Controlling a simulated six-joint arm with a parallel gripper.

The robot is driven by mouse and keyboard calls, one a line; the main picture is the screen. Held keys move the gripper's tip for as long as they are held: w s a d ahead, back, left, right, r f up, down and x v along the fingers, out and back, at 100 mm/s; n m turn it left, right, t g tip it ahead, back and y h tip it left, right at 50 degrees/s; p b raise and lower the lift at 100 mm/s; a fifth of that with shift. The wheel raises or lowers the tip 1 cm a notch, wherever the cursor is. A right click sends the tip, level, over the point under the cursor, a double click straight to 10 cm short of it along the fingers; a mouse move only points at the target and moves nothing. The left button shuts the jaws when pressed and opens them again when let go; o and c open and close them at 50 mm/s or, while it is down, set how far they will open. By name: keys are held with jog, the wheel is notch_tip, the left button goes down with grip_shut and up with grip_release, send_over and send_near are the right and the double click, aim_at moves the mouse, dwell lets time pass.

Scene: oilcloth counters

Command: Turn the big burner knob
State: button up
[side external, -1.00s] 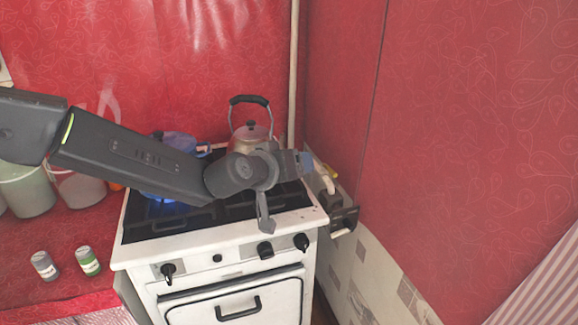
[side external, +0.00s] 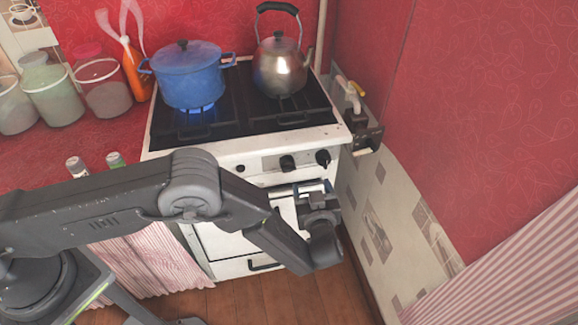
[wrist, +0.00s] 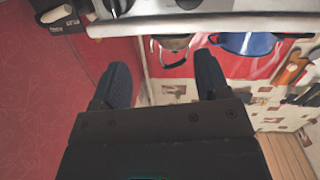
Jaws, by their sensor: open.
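The white stove (side external: 225,150) has dark knobs on its front panel. In the side view, a middle knob (side external: 287,162) and a right knob (side external: 323,157) look larger than a small knob (side external: 240,168) to their left. Any knob further left is hidden behind my arm. My gripper (side external: 312,190) is in front of the stove, just below the two right-hand knobs in the picture; I cannot tell its exact distance from them. In the wrist view my gripper (wrist: 163,75) has its fingers wide apart with nothing between them. Dark knobs (wrist: 190,5) show at that view's top edge.
A blue pot (side external: 190,75) sits over a lit blue flame, and a metal kettle (side external: 280,70) stands to its right. A pipe and valve (side external: 360,135) are by the right wall. Jars (side external: 50,90) stand on the left counter. Wooden floor (side external: 290,300) lies in front.

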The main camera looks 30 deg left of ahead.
aim_at(289, 171)
jog(key=s+a+f+y, duration=0.1)
jog(key=s+f+y, duration=0.1)
jog(key=s+f, duration=0.15)
jog(key=x, duration=1.3)
jog(key=shift+w+a+f, duration=0.1)
jog(key=shift+w+a, duration=0.15)
jog(key=shift+a, duration=0.1)
jog(key=shift+c, duration=0.2)
jog(key=c, duration=0.9)
jog(key=shift+o, duration=0.2)
jog(key=shift+n, duration=2.4)
jog(key=o, duration=0.9)
jog(key=shift+s, duration=0.1)
jog(key=v, duration=1.3)
jog(key=shift+s+d, duration=0.2)
jog(key=shift+d, duration=0.2)
